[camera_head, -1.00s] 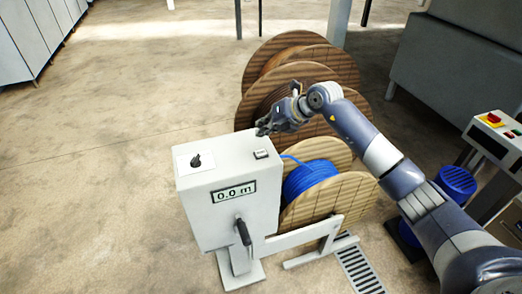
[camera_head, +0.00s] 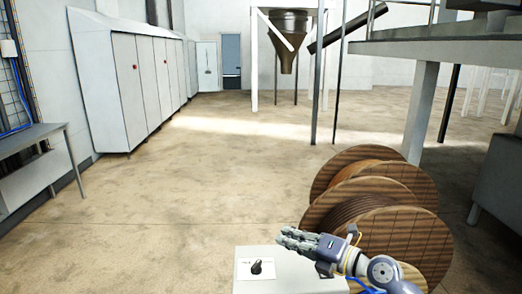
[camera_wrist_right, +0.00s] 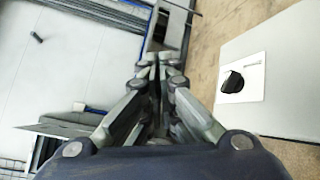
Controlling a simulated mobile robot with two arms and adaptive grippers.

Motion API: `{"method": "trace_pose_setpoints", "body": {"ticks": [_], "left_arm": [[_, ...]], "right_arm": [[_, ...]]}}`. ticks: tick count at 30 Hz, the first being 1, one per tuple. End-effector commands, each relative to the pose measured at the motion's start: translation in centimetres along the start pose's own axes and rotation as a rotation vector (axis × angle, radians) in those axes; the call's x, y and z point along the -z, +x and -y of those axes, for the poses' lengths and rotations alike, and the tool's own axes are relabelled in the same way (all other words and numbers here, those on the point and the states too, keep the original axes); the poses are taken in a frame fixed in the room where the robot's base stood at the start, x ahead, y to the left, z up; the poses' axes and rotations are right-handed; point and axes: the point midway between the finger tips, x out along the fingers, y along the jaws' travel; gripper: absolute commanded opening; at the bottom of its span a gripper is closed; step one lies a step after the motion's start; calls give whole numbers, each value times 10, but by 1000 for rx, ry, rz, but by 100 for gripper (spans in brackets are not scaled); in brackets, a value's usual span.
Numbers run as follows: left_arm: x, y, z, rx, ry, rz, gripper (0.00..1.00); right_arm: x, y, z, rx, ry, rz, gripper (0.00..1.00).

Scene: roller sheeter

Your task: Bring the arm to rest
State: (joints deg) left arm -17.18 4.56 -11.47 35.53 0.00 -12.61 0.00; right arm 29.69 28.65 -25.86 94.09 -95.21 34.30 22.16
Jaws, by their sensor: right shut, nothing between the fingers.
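My right gripper (camera_head: 304,240) is shut and empty. In the head view it is above the top of the grey machine box (camera_head: 290,268), pointing left. The black rotary knob (camera_head: 257,267) on the box's top lies to the left of and below the fingertips, apart from them in the picture. In the right wrist view the closed fingers (camera_wrist_right: 160,62) fill the middle, and the knob (camera_wrist_right: 232,82) on its white plate shows at the right. The lower part of the machine is out of the picture. My left gripper is not in view.
Wooden cable reels (camera_head: 400,225) stand right beside and behind my right gripper. Tall grey cabinets (camera_head: 130,85) line the left wall, with a grey table (camera_head: 40,150) nearer. A metal hopper (camera_head: 288,40) stands far back. The floor in the middle is clear.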

Motion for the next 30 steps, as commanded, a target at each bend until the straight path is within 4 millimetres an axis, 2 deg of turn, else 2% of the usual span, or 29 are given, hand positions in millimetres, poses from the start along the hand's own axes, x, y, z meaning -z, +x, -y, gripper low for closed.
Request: {"method": "trace_pose_setpoints", "body": {"ticks": [1, 4, 6, 8, 11, 14, 16, 20, 21, 23, 24, 27, 30], "left_arm": [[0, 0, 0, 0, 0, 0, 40], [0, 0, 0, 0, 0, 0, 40], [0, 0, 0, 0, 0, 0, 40], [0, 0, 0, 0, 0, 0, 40], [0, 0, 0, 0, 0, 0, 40], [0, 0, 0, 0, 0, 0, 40], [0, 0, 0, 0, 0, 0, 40], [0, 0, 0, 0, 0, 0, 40], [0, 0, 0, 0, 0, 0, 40], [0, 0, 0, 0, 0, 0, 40], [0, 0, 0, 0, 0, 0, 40], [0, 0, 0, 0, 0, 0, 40], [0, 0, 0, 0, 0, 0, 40]], "right_arm": [[6, -3, -16, -90, 78, 58, 0], [0, -19, -41, -247, 247, 209, 0], [-9, -36, -48, -328, 379, 324, 0], [-16, -54, -45, -378, 499, 429, 0], [-26, -88, -25, -417, 710, 612, 0], [-25, -124, 11, -403, 929, 796, 0], [-14, -149, 42, -360, 1083, 921, 0], [29, -193, 104, -209, 1369, 1132, 0], [49, -206, 121, -145, 1454, 1188, 0], [82, -225, 144, -36, 1575, 1262, 0], [105, -236, 155, 39, 1648, 1301, 0], [158, -258, 172, 216, 1792, 1366, 0], [202, -275, 178, 372, 1897, 1398, 0]]}}
